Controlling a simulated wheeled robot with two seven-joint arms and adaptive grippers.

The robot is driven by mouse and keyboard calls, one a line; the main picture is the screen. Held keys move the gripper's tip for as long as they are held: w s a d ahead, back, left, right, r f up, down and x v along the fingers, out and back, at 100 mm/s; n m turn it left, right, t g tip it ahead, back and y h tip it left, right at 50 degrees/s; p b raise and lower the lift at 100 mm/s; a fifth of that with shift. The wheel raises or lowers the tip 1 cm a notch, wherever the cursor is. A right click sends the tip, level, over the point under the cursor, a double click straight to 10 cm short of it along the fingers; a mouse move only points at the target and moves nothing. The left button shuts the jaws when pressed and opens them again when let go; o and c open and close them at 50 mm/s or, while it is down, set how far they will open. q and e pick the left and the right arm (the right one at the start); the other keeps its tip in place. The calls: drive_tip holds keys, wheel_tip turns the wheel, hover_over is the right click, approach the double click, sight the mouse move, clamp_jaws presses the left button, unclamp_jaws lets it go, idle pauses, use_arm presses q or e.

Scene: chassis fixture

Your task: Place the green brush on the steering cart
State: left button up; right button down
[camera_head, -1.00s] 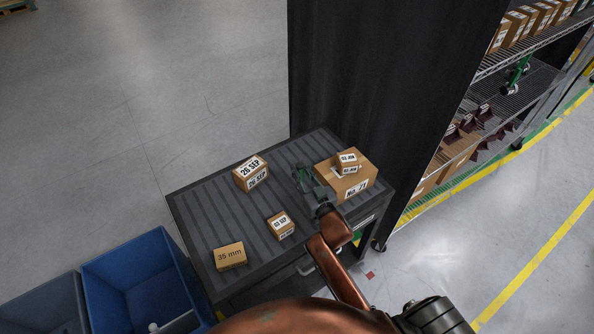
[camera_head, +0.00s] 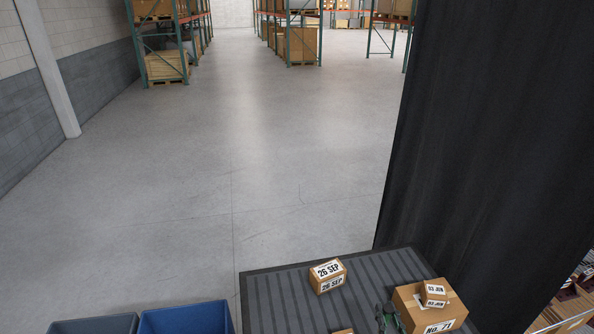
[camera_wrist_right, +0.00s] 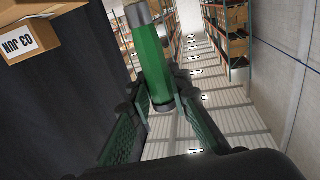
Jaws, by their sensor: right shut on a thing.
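The dark cart (camera_head: 280,305) with a ribbed top stands at the bottom of the head view, cut off by the frame edge. My right gripper (camera_head: 388,318) is at that bottom edge, over the cart's top and just left of the larger carton; only its front end shows. In the right wrist view my right gripper (camera_wrist_right: 160,90) is shut on the green brush (camera_wrist_right: 153,58), a green cylinder between its green-padded fingers. In the head view I cannot tell brush from fingers. My left gripper is not in view.
A "26 SEP" box (camera_head: 328,276) sits on the cart. The larger carton (camera_head: 425,310) carries a small box (camera_head: 436,292); boxes also show in the wrist view (camera_wrist_right: 35,38). A black curtain (camera_head: 490,150) stands at the right.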

drive_tip(key=s+a+f, duration=0.6)
drive_tip(key=s+a, duration=0.1)
drive_tip(key=s, duration=0.1)
drive_tip(key=shift+a+f+y+b, duration=0.15)
drive_tip(key=shift+y+b, duration=0.15)
drive_tip(key=shift+b, duration=0.15)
